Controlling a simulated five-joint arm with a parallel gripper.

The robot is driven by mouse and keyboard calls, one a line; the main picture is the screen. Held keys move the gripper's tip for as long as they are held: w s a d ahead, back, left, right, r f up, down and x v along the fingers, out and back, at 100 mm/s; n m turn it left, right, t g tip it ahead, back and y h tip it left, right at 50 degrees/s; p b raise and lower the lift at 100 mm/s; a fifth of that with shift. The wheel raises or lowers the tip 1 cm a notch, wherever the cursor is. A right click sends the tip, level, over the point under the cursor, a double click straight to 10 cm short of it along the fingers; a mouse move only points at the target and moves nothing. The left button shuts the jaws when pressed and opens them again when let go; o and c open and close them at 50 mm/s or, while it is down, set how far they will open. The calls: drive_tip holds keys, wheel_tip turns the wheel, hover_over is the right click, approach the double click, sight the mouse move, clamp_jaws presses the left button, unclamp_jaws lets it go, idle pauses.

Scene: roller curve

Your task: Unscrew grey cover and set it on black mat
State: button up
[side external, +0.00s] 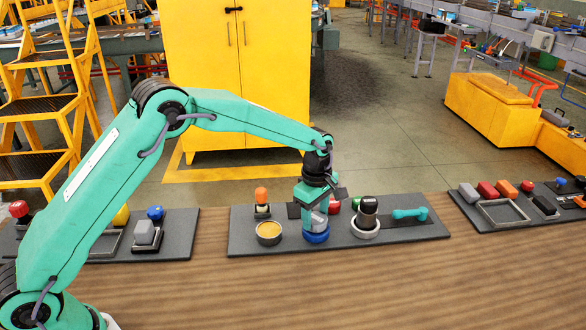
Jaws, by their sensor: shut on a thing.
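My gripper (320,207) points down over the middle board and is shut on the grey cover (319,219). The cover sits at or just above a round blue base (316,237); I cannot tell whether they touch. My fingers hide part of the cover. A flat black patch (293,211) lies just left of my gripper, partly hidden behind it. Another dark flat patch (412,221) lies at the board's right, under a teal dumbbell-shaped piece (409,213). I cannot tell for sure which is the black mat.
On the grey board (270,249) stand an orange-topped piece (262,197), a round tan-filled dish (269,230), red and green pieces behind my gripper, and a black-capped cylinder (368,206) on a white ring close to its right. Other boards lie left and right. The front wooden table (380,290) is clear.

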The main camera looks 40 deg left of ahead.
drive_tip(key=shift+s+f+n, duration=0.3)
drive_tip(key=shift+s+f, duration=0.05)
drive_tip(key=shift+s, duration=0.2)
drive_tip(key=shift+d+n, duration=0.1)
drive_tip(key=shift+n, duration=1)
drive_tip(key=n, duration=0.5)
drive_tip(key=o, duration=1.1)
drive_tip(key=shift+o, duration=0.4)
drive_tip(key=shift+w+r, duration=0.1)
drive_tip(key=shift+c, duration=0.7)
